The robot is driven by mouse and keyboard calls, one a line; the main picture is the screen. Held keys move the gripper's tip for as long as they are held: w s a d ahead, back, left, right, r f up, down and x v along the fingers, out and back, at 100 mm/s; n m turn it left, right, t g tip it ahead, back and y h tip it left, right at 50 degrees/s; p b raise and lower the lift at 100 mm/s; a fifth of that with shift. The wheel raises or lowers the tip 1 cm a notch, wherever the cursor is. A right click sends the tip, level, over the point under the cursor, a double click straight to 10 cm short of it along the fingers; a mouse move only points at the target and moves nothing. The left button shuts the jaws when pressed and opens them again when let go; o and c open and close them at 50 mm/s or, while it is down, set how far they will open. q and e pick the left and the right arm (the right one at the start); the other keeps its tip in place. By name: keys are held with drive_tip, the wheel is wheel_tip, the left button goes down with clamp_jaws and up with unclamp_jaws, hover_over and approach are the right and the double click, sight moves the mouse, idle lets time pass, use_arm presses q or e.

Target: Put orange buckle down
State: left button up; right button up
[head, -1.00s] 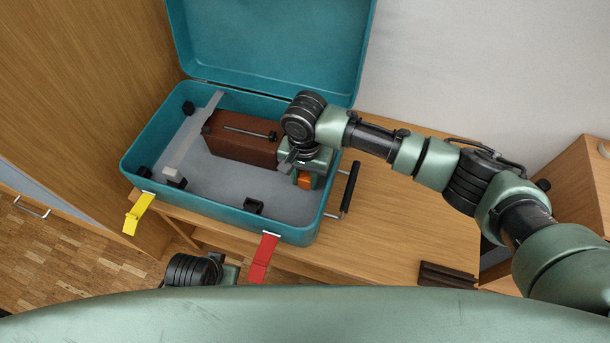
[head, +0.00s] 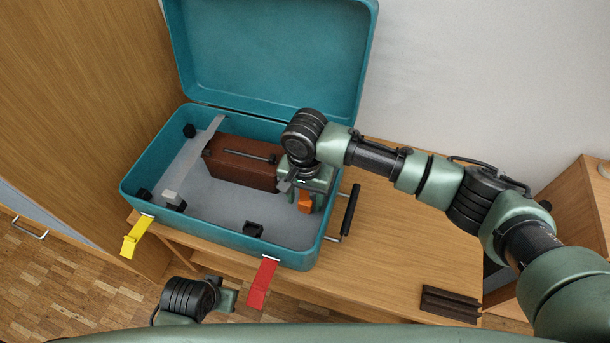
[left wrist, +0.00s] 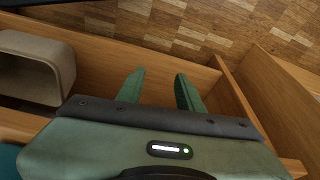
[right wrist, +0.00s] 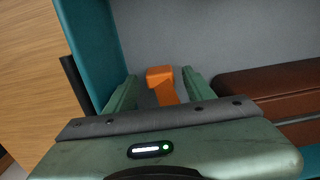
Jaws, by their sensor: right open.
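The orange buckle (head: 305,202) is inside the open teal case (head: 190,218), near its right wall. In the right wrist view the buckle (right wrist: 162,84) lies between the two spread fingers of my right gripper (right wrist: 158,90), with a gap showing on its left side. My right gripper (head: 306,200) is open, inside the case. My left gripper (left wrist: 158,85) shows in the left wrist view with its fingers apart and nothing between them, away from the case. In the head view only its wrist shows, low in front of the case.
A brown box (head: 236,170) lies in the case left of my right gripper. A yellow latch (head: 134,240) and a red latch (head: 262,284) hang at the case front. A dark handle (head: 350,211) is on the right side. The wooden table (head: 410,230) is mostly clear at right.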

sight(305, 202)
use_arm(q)
wheel_tip(305, 202, down, 9)
drive_tip(key=s+p, duration=0.2)
drive_tip(key=shift+s+f+g, duration=0.15)
drive_tip(key=shift+s+g, duration=0.15)
drive_tip(key=shift+s, duration=0.05)
use_arm(e)
wheel_tip(305, 202, up, 11)
drive_tip(key=shift+r, duration=0.15)
use_arm(q)
drive_tip(key=shift+a, duration=0.1)
